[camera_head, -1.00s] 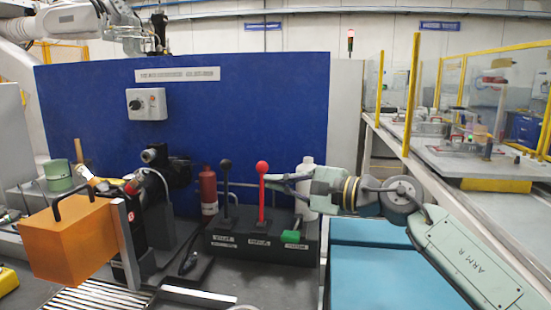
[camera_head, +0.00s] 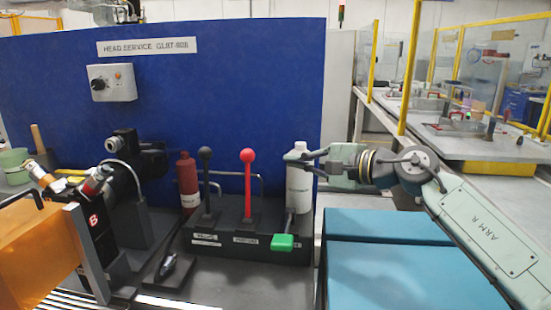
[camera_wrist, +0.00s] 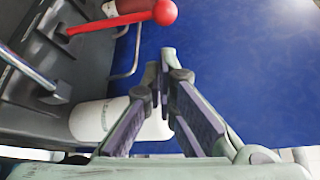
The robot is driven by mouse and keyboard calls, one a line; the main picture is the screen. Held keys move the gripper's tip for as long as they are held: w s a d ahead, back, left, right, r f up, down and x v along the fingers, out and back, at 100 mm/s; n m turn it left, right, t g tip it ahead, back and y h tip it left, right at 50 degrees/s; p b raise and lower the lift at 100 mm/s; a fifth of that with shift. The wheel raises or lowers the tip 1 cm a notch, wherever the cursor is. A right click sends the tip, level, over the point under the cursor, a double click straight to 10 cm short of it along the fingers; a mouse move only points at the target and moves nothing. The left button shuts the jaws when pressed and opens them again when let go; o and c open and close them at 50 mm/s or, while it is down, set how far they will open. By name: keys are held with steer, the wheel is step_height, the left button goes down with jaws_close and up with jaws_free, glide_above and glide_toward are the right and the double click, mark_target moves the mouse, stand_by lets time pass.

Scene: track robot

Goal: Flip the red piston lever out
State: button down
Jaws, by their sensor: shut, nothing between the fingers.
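The red piston lever (camera_head: 247,186), a red rod with a round red knob, stands upright in the middle of a dark lever box (camera_head: 205,240). Its knob also shows at the top of the wrist view (camera_wrist: 164,12), with the rod running left to the box. My gripper (camera_head: 290,158) is to the right of the red knob, at about its height in the picture, in front of the white bottle. In the wrist view my gripper (camera_wrist: 167,56) has its fingertips together and empty, apart from the knob.
A black-knobbed lever (camera_head: 206,180) stands left of the red one. A lever with a green handle (camera_head: 282,242) lies low at the right. A white bottle (camera_head: 298,196) and a red bottle (camera_head: 187,180) stand behind. The blue panel (camera_head: 230,80) backs everything.

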mark_target(248, 186)
steer(key=p+x, duration=0.4)
steer(key=x, duration=0.5)
steer(key=shift+w+a, duration=0.2)
steer(key=shift+s+a+f+b, duration=0.1)
steer(key=shift+a+b, duration=0.1)
steer(key=shift+b, duration=0.25)
